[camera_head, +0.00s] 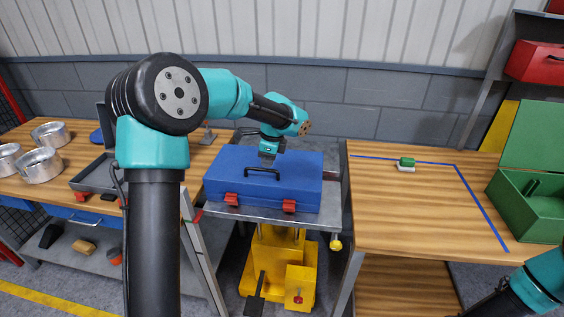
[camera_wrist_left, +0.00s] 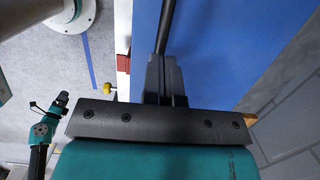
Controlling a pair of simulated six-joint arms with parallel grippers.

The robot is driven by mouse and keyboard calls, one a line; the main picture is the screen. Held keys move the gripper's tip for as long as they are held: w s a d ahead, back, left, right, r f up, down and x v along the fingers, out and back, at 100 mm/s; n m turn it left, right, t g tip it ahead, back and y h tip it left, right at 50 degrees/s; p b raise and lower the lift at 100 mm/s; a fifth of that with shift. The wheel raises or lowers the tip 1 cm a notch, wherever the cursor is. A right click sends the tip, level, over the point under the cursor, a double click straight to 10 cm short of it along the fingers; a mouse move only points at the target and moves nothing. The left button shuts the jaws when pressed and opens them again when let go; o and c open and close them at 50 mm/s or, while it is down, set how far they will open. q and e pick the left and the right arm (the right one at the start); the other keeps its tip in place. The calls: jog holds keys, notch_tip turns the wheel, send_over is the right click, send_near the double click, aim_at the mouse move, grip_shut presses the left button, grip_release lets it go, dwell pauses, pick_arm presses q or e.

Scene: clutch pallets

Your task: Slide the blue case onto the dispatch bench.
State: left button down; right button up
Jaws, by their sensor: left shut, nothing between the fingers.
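The blue case (camera_head: 308,180) lies flat on a metal-topped lift table (camera_head: 290,220), its black handle (camera_head: 262,171) on top and red latches on the front. The dispatch bench, a wooden bench (camera_head: 400,210) marked with blue tape, stands to the right. My left gripper (camera_head: 268,155) is over the case's top near the back of the handle. In the left wrist view its closed fingers (camera_wrist_left: 165,80) hold nothing, beside the black handle bar; contact is unclear. My right arm shows at the head view's lower right; its gripper (camera_wrist_left: 60,103) is tiny in the wrist view.
A small green-and-white block (camera_head: 405,164) lies on the right bench near the tape. An open green box (camera_head: 535,212) stands at that bench's right end. The left bench holds metal pots (camera_head: 50,135) and a grey tray (camera_head: 92,178). The lift has a yellow base (camera_head: 275,265).

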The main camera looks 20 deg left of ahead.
pick_arm(q)
jog(key=shift+s+a, duration=0.2)
jog(key=shift+a, duration=0.45)
jog(key=shift+s+a, duration=0.15)
jog(key=shift+a, duration=0.45)
jog(key=shift+d+f, duration=0.2)
jog(key=shift+f, duration=0.7)
